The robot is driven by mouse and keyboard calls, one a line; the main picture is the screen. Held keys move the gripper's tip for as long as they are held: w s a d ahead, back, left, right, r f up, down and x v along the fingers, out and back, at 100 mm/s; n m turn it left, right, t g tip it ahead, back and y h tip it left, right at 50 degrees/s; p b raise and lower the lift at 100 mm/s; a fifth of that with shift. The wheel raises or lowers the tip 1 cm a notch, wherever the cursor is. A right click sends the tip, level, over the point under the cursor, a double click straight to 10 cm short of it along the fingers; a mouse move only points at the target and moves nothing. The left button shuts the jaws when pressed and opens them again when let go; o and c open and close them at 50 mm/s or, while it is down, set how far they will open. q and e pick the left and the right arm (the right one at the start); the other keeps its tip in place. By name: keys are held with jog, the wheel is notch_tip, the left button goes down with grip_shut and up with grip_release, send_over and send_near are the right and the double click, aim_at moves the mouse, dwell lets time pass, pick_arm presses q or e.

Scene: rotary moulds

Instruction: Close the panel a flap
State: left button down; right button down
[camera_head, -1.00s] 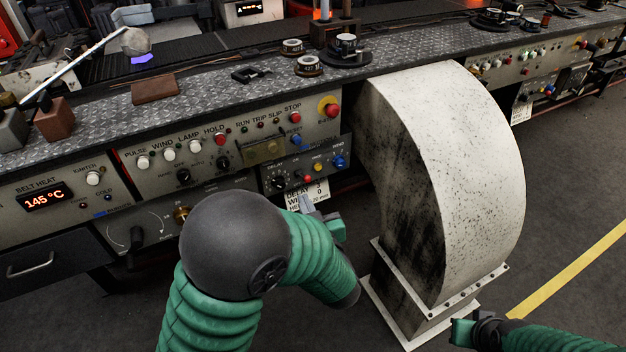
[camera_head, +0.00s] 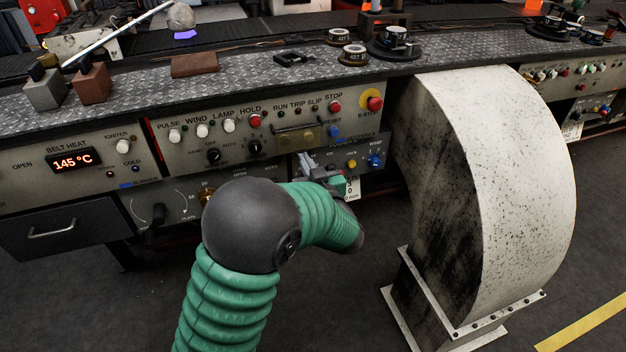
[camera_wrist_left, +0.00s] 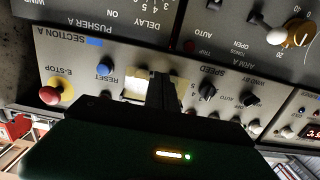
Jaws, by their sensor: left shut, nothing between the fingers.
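The section A panel (camera_head: 225,152) is the grey control panel on the front of the bench. A small amber, see-through flap (camera_head: 300,136) sits on it below the RUN, TRIP and SLIP labels. I cannot tell how far it stands open. My left gripper (camera_head: 305,160) is shut and empty, just below the flap in the head view. In the left wrist view, which is upside down, the shut fingers (camera_wrist_left: 163,90) are beside a bright yellowish patch (camera_wrist_left: 137,84), likely the flap. The fingers partly cover it, and contact cannot be judged. My right gripper is out of view.
A red E-stop button (camera_head: 374,103) and a blue RESET button (camera_head: 334,132) are right of the flap. Black knobs (camera_head: 254,147) are to its left. A large curved white duct (camera_head: 500,170) stands to the right. Loose items lie on the bench top.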

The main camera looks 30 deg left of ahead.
pick_arm(q)
jog(key=shift+w+a+r+t+y+b, duration=0.15)
jog(key=shift+w+a+t+y+b, duration=0.25)
jog(key=shift+b, duration=0.25)
jog(key=shift+w, duration=0.1)
jog(key=shift+a, duration=0.1)
